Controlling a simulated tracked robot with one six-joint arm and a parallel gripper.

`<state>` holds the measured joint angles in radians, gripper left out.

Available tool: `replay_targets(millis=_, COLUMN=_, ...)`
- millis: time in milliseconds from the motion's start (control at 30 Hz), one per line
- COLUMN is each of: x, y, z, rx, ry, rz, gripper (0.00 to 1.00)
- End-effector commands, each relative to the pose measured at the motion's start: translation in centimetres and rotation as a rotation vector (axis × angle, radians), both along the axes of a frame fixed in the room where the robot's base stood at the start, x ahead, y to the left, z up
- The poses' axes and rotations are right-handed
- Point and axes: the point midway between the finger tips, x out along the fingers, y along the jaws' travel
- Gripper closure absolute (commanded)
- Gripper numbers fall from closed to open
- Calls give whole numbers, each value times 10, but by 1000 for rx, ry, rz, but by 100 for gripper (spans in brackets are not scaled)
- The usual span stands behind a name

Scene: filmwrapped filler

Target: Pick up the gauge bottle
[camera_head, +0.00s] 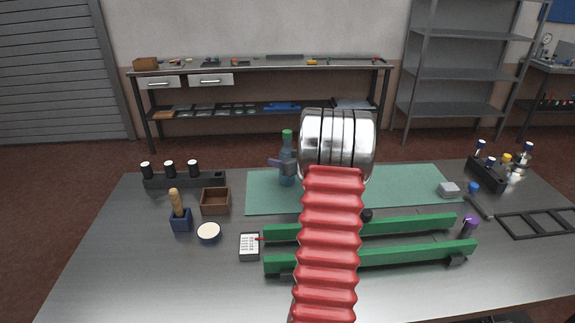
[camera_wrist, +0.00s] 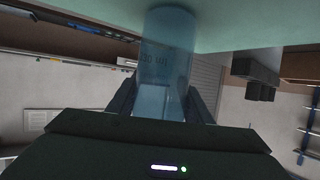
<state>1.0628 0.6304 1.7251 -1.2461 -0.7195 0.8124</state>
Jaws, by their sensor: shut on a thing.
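The gauge bottle (camera_head: 287,168) is a translucent blue bottle with a green cap, upright at the left part of the green mat (camera_head: 420,180) in the head view. My gripper (camera_head: 281,164) reaches it from the right and is shut around its body. In the wrist view the blue bottle body (camera_wrist: 166,60), with faint markings, sits between the two dark fingers of my gripper (camera_wrist: 160,100). My red sleeved arm hides part of the mat. I cannot tell whether the bottle's base touches the mat.
Two green rails (camera_head: 400,256) lie in front of the mat. A brown box (camera_head: 215,201), a blue brush holder (camera_head: 181,221), a round tin (camera_head: 208,233) and a black rack (camera_head: 185,181) stand to the left.

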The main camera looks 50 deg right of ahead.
Motion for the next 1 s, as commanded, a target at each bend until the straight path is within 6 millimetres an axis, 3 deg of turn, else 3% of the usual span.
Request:
replay_targets(millis=367, x=0, y=0, z=12, rx=-3, ry=-1, rz=0, gripper=77)
replay_targets(millis=800, x=0, y=0, z=83, rx=-4, ry=-1, rz=-1, gripper=77)
replay_targets(millis=1000, x=0, y=0, z=99, rx=-2, ry=-1, rz=-1, gripper=77)
